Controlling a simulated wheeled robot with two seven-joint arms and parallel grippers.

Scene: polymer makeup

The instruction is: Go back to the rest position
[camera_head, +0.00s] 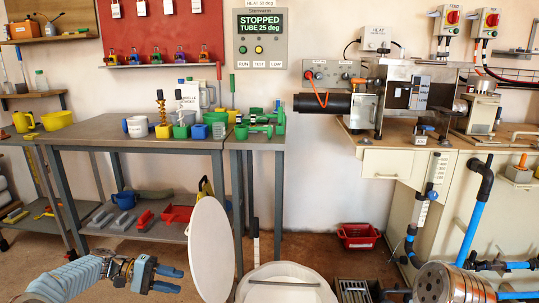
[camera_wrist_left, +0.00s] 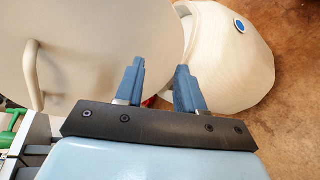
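My left gripper (camera_head: 180,280) comes in from the lower left of the head view, low over the floor in front of the workbench. Its two blue fingers are apart with nothing between them. The left wrist view also shows the spread fingers (camera_wrist_left: 160,72), with a pale round lid (camera_wrist_left: 90,50) and a white tub (camera_wrist_left: 232,62) beyond them. In the head view the upright lid (camera_head: 211,250) stands just right of the gripper, and the tub (camera_head: 287,272) is at the bottom middle. My right gripper is in neither view.
A grey workbench (camera_head: 95,137) holds a white jug and several coloured cups, with red and grey tools on its lower shelf. A red crate (camera_head: 358,236) lies on the floor. A machine with blue pipes (camera_head: 470,235) fills the right side. Brown floor shows between bench and machine.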

